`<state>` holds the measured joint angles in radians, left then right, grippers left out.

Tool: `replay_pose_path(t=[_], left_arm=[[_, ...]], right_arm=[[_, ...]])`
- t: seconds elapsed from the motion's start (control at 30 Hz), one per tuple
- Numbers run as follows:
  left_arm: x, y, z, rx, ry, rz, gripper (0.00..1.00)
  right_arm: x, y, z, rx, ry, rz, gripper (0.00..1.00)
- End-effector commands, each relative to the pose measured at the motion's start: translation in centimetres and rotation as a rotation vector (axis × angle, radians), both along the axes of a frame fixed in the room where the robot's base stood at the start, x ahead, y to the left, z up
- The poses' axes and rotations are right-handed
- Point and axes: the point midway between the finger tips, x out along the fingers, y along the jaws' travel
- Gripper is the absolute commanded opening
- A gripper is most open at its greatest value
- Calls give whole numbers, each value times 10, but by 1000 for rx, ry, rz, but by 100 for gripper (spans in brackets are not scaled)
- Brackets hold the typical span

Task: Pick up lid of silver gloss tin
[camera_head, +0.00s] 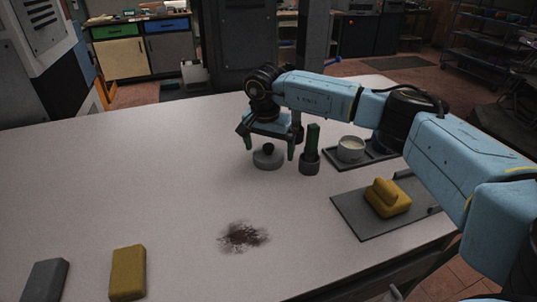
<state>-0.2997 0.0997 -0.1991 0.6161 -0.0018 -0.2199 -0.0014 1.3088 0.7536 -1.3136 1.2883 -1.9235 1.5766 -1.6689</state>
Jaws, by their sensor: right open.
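A low, round grey tin (268,161) stands on the white table, a little right of the middle of the view. A small dark knob (268,148) sits on its top, which looks like the lid; I cannot make out a seam between lid and tin. My right gripper (269,149) points down over it. Its fingers are spread, one on each side of the knob, and nothing is held. I cannot tell whether a finger touches the lid. My left gripper is not in view.
A tray (338,163) holds a white round pot (351,147). A yellow piece (387,199) lies on a grey mat (357,224). A dark stain (243,236), yellow block (128,273) and grey block (45,281) are nearer.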

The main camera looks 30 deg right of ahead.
Motion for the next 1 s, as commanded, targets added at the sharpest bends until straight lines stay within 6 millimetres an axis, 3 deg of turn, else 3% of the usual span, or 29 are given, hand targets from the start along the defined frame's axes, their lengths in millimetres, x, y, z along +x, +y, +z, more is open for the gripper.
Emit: replay_pose_path(t=[0.13,0.4,0.73,1.0], left_arm=[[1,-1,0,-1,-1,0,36],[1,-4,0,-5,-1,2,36],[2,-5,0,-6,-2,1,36],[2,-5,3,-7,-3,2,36]], right_arm=[[0,0,1,1,-1,0,100],[0,1,1,1,-2,0,65],[1,1,6,1,-3,0,64],[1,1,55,1,-7,1,64]])
